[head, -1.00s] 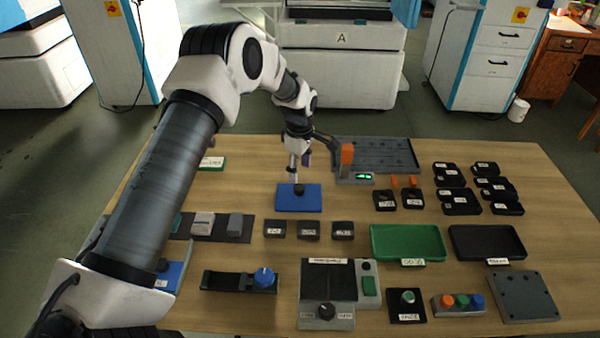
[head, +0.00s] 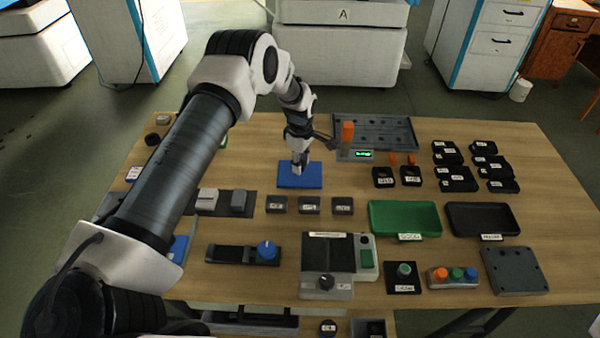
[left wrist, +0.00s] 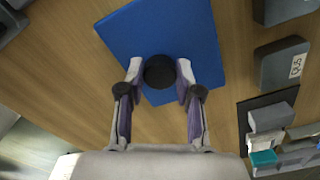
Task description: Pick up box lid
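The box lid (head: 313,181) is a flat blue plate with a round black knob. It lies flat on the wooden table, left of the grey tray. In the left wrist view the lid (left wrist: 190,30) fills the upper middle, with its knob (left wrist: 159,73) between the two fingertips. My left gripper (head: 298,168) points down over the lid and hides the knob in the head view. In the left wrist view the left gripper (left wrist: 159,70) has a fingertip close against each side of the knob, with no clear gap. My right gripper is not in view.
Small black blocks (head: 309,206) lie in a row in front. A green tray (head: 404,218) and a black tray (head: 485,217) are at the right. Bare table lies left of the lid.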

